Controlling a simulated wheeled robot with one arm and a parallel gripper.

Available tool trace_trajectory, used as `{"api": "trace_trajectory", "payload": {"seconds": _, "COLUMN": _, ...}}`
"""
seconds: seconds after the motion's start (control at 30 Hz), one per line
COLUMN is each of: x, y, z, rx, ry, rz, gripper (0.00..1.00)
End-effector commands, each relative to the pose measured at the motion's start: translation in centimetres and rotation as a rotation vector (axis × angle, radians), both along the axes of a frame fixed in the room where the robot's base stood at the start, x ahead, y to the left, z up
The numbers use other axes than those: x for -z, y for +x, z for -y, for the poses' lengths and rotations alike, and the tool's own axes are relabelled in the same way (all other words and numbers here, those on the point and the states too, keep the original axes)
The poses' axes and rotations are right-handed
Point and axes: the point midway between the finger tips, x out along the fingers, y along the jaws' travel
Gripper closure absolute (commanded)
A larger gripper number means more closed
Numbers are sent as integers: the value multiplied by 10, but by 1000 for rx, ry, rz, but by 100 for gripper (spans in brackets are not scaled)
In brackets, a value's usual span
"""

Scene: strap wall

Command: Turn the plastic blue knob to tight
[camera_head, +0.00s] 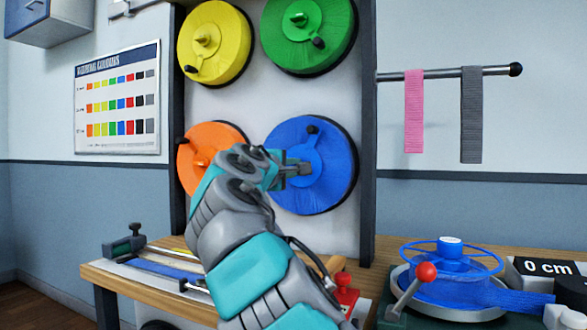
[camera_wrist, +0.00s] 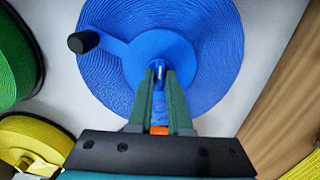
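The blue reel (camera_head: 335,180) hangs on the wall panel at the lower right of four coloured reels. It fills the top of the wrist view (camera_wrist: 215,75). Its crank arm carries a dark handle (camera_head: 312,129), which shows at upper left in the wrist view (camera_wrist: 82,42). My gripper (camera_head: 304,168) is at the reel's centre. In the wrist view its two green fingers (camera_wrist: 160,74) come close together around a small bluish piece at the hub, which looks like the blue knob (camera_wrist: 160,69). The fingers hide most of the knob.
Yellow (camera_head: 230,50), green (camera_head: 330,35) and orange (camera_head: 220,133) reels surround it. A rail (camera_head: 440,73) with pink and grey straps is at right. The bench (camera_head: 100,275) below holds a blue spool (camera_head: 450,285) and a red-knobbed lever (camera_head: 427,272).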

Motion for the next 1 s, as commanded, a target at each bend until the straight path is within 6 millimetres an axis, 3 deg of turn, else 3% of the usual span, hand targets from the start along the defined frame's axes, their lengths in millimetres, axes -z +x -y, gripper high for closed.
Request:
{"api": "trace_trajectory", "payload": {"seconds": 0.03, "x": 1, "y": 0, "z": 1, "rx": 1, "ry": 0, "rz": -1, "gripper": 77}}
{"api": "trace_trajectory", "payload": {"seconds": 0.23, "x": 0, "y": 0, "z": 0, "rx": -1, "ry": -1, "rz": 0, "gripper": 55}}
{"api": "trace_trajectory", "payload": {"seconds": 0.67, "x": 0, "y": -5, "z": -2, "rx": -2, "ry": -3, "rz": 1, "gripper": 55}}
{"api": "trace_trajectory", "payload": {"seconds": 1.0, "x": -1, "y": -38, "z": -15, "rx": -3, "ry": -2, "rz": 3, "gripper": 55}}
